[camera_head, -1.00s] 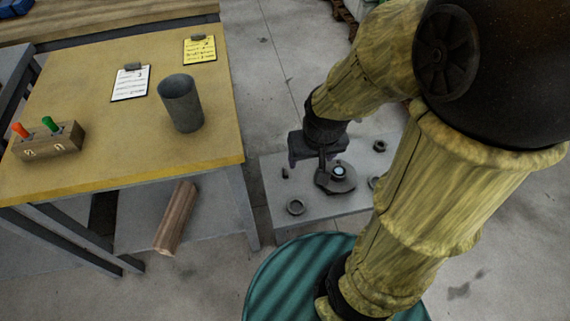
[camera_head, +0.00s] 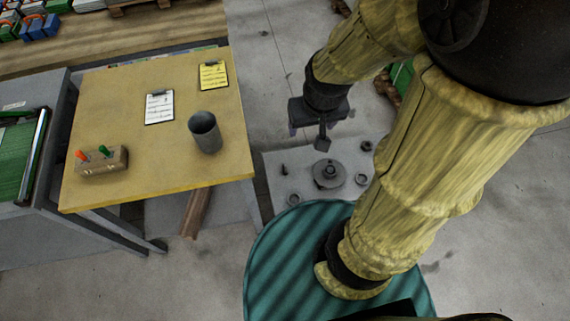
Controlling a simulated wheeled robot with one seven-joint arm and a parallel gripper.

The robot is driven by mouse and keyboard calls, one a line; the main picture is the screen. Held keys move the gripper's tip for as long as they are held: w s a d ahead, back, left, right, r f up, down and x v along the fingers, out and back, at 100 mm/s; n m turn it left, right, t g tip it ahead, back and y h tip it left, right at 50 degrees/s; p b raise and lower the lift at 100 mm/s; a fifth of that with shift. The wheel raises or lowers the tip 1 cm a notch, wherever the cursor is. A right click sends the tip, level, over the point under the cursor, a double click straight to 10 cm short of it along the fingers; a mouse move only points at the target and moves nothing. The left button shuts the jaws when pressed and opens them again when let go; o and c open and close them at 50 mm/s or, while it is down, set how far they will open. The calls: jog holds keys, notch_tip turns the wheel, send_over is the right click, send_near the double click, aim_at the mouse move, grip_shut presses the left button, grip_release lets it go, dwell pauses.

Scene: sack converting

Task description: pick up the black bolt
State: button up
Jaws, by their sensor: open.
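A small dark piece that looks like the black bolt (camera_head: 284,170) stands on the left part of a pale grey plate (camera_head: 290,187) on the floor. It is too small to make out its head or thread. My gripper (camera_head: 308,138) is open and appears empty. It hangs above the back part of the plate, up and to the right of the bolt in the picture, and apart from it. One dark finger shows clearly; the other is partly seen at the left of the gripper body.
A round flanged part (camera_head: 328,174) sits mid-plate, with nuts or rings (camera_head: 361,179) around it. Left of the plate stands a yellow table (camera_head: 150,130) with a grey cup (camera_head: 205,132), clipboards (camera_head: 159,107) and a wooden block (camera_head: 102,162) holding red and green pieces. A wooden beam (camera_head: 195,213) lies below.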

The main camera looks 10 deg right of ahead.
jog(key=w+p+v, duration=0.1)
jog(key=p+v, duration=0.6)
jog(key=v, duration=0.1)
jog(key=w+p+v, duration=0.2)
jog(key=p+v, duration=0.5)
jog(key=v, duration=0.1)
jog(key=shift+w+r+p, duration=0.3)
jog(key=shift+r, duration=0.2)
